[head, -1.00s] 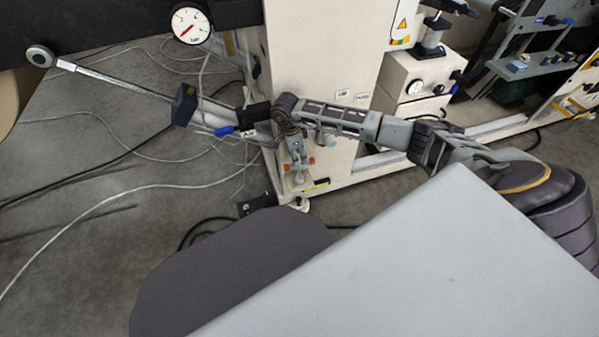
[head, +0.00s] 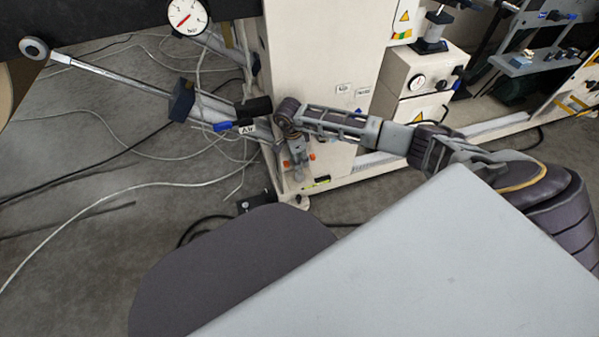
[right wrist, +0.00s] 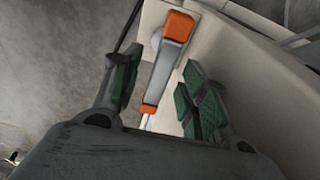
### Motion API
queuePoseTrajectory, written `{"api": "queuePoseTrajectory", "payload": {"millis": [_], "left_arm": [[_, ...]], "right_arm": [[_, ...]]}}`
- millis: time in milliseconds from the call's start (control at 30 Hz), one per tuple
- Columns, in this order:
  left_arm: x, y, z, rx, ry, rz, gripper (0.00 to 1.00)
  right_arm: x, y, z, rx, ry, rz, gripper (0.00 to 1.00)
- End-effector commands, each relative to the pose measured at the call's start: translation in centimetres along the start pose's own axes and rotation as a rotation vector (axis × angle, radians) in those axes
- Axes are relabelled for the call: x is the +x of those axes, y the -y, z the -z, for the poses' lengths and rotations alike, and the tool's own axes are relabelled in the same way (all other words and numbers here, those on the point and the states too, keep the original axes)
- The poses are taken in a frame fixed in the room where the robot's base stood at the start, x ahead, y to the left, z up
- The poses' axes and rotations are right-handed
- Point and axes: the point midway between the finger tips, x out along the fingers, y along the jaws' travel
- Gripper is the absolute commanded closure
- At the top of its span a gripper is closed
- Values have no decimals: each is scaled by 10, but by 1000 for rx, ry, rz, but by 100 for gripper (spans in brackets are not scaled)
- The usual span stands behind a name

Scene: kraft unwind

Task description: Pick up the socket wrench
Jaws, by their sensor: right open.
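A grey tool with orange ends and a thin pale shaft, apparently the socket wrench (right wrist: 172,65), lies on a cream ledge in the right wrist view. My right gripper (right wrist: 160,68) is open, with one green-padded finger on each side of the grey handle. Gaps show between the handle and both fingers, so nothing is gripped. In the head view my right gripper (head: 298,164) hangs down at the cream machine's lower left corner. Small orange parts of the tool (head: 312,156) show beside it, and the rest is hidden. My left gripper is not in view.
The cream machine (head: 318,45) stands right behind my right gripper. A long metal bar with a round end (head: 110,74) and a pressure gauge (head: 187,14) are at its left. Loose cables (head: 90,213) lie on the grey floor.

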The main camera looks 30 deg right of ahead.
Motion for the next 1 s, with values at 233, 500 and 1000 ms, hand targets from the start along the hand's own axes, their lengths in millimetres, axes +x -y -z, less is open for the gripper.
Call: {"api": "queuePoseTrajectory", "payload": {"millis": [233,500,1000], "left_arm": [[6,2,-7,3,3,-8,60],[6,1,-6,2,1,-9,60],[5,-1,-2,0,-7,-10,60]], "right_arm": [[14,0,0,0,1,-1,57],[14,0,0,0,1,0,57],[14,0,0,0,1,0,94]]}}
